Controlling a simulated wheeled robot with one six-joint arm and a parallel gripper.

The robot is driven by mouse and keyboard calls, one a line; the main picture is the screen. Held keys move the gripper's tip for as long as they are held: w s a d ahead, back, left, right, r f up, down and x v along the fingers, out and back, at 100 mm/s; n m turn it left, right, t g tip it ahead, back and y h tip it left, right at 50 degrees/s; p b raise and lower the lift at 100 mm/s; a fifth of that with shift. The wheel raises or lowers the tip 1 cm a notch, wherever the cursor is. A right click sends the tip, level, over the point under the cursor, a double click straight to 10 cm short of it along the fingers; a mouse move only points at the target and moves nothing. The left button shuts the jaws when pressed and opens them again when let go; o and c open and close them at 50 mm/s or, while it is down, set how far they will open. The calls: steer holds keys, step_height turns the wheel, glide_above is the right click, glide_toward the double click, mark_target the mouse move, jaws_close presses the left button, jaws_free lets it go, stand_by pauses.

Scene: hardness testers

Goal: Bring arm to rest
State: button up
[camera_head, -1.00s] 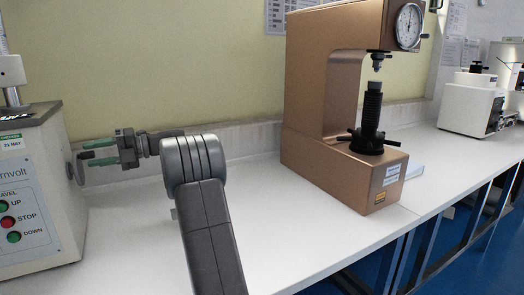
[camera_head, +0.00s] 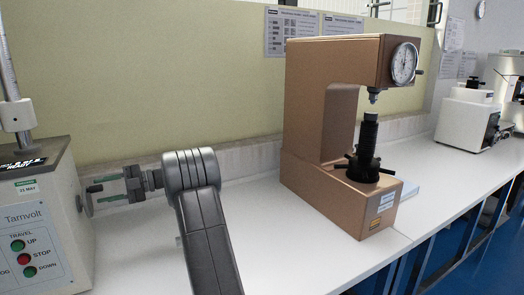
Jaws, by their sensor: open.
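My gripper (camera_head: 94,195) is at the left of the head view, at the end of my grey arm (camera_head: 203,215). Its two green-tipped fingers point left and stand apart, with nothing visible between them. The fingertips are close to the side of the Tarnvolt machine (camera_head: 35,222), near a round knob (camera_head: 85,203) on it. I cannot tell whether they touch it. My arm reaches up over the white bench and bends left.
A copper-coloured hardness tester (camera_head: 318,130) with a dial gauge (camera_head: 404,62) stands right of my arm on the white bench (camera_head: 270,230). Another white machine (camera_head: 466,118) stands farther right. Bench between my arm and the copper tester is clear. A wall is behind.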

steer(key=shift+w+f+m+p, duration=0.1)
steer(key=shift+f+m+p, duration=0.15)
steer(key=shift+m+p, duration=0.95)
steer(key=shift+s+f+m+p, duration=0.1)
steer(key=shift+f+m+p, duration=0.2)
steer(key=shift+m+p, duration=0.9)
steer(key=shift+w+f+m+p, duration=0.1)
steer(key=shift+f+m+p, duration=0.15)
steer(key=shift+m+p, duration=0.95)
steer(key=shift+n+p, duration=0.4)
steer(key=shift+p, duration=0.05)
